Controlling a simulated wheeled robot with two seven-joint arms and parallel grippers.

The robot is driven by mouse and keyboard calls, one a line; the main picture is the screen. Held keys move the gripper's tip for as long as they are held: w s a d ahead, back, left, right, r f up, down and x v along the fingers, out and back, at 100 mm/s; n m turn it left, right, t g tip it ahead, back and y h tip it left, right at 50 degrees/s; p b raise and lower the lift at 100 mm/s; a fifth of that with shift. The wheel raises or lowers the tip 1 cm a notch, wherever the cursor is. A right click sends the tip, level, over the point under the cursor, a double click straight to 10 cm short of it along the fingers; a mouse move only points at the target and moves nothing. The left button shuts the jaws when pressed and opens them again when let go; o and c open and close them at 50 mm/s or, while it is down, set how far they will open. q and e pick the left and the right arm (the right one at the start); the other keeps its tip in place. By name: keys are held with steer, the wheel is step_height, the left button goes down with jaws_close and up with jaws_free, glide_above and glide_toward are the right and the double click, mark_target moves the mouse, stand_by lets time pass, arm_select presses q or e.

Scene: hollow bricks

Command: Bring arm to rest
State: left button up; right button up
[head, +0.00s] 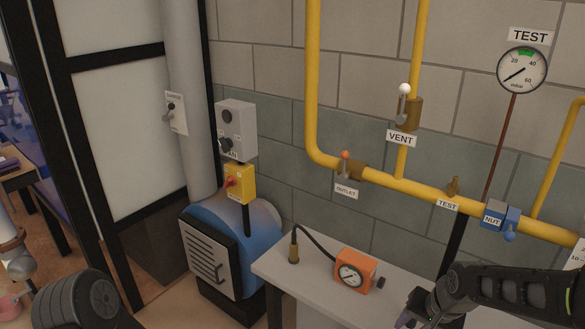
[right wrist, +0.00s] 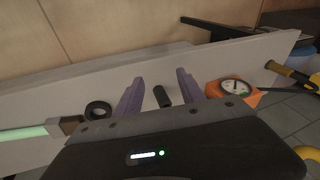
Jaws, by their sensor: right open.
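My right arm (head: 510,290) reaches in from the lower right in the head view, over the grey-white bench. My right gripper (right wrist: 158,88) is open in the right wrist view, its two purple fingers apart with nothing held. A small black cylinder (right wrist: 162,97) shows between the fingers, on the bench behind them. In the head view only part of the gripper (head: 411,316) shows at the bottom edge.
An orange gauge (head: 354,271) with a black hose stands on the bench (head: 310,289). A black ring (right wrist: 98,110) and a green-lit rod (right wrist: 28,132) lie there too. Yellow pipes (head: 435,195) with valves run along the wall. A blue machine (head: 228,245) stands left of the bench.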

steer(key=s+a+f+n+y, duration=0.2)
steer(key=s+a+f+n, duration=0.15)
steer(key=a+f, duration=0.95)
steer(key=s+a+f+g, duration=0.1)
steer(key=s+a+f, duration=0.3)
steer(key=s+f, duration=0.2)
steer(key=s+a+f+g, duration=0.2)
steer(key=s+f, duration=0.4)
steer(key=s, duration=0.5)
steer(key=shift+s+a+n+y, duration=0.3)
steer(key=shift+a+n+y, duration=0.15)
steer(key=shift+a, duration=0.45)
steer(key=shift+o, duration=0.5)
steer(key=shift+a, duration=0.1)
